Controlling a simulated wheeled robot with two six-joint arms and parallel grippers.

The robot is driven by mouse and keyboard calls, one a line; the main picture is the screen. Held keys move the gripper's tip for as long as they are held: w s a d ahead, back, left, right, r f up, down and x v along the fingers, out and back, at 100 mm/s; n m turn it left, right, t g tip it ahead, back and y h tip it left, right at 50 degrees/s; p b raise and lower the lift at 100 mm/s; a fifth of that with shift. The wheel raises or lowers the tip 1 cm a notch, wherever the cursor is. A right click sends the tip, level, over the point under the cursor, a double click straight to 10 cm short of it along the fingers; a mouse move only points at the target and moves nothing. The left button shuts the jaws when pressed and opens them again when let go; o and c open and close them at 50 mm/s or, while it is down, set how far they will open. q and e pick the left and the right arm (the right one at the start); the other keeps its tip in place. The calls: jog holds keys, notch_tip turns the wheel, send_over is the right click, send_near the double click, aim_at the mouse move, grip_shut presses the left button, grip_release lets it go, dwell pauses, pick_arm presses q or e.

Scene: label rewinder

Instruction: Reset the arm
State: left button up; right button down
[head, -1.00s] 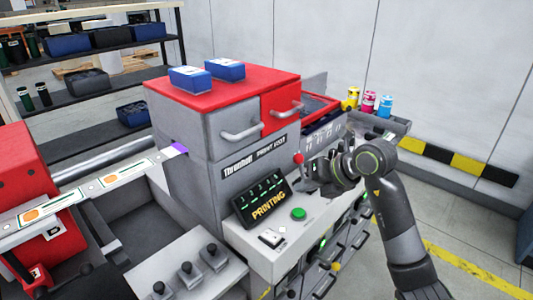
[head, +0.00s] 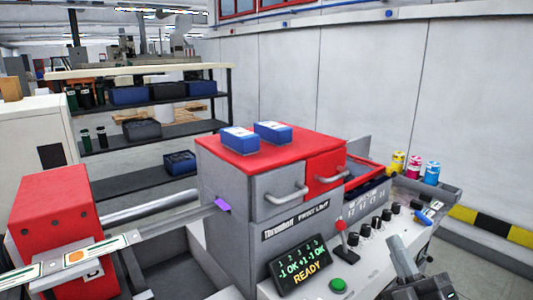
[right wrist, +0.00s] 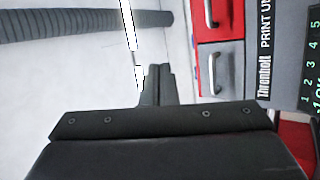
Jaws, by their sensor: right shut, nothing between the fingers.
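My right gripper (head: 402,257) shows at the lower right of the head view, in front of the print unit's control panel. Its fingers are shut and empty, pointing up and a little left. In the right wrist view the shut fingers (right wrist: 156,84) stand at the middle, with the print unit beyond to the right. Most of my right arm is below the head frame. My left gripper is not in view.
The grey and red print unit (head: 228,180) has a screen (head: 299,268) reading READY, a green button (head: 338,285), a red-knobbed lever (head: 341,226) and several black knobs. Coloured bottles (head: 414,166) stand behind. A shelf (head: 150,149) is at back left.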

jog(key=s+d+f+m+g+h, duration=0.5)
jog(key=d+f+m+h, duration=0.15)
jog(key=f+m, duration=0.3)
jog(key=s+d+f+m+g+h, duration=0.4)
jog(key=d+f+m+g+h, duration=0.3)
jog(key=f, duration=0.3)
jog(key=s+a+f+m+g+y, duration=0.1)
jog(key=s+a+f+g+y, duration=0.2)
jog(key=s+f, duration=0.5)
jog(key=s+a+f+m+g+y, duration=0.15)
jog(key=s+a+f+g, duration=0.3)
jog(key=s, duration=0.55)
notch_tip(320, 180, down, 27)
jog(key=d+g+b, duration=0.2)
jog(key=s+a+f+g+y+b, duration=0.1)
jog(key=s+f, duration=1.4)
jog(key=f, duration=0.2)
jog(key=shift+f+n, duration=0.25)
jog(key=shift+n, duration=0.15)
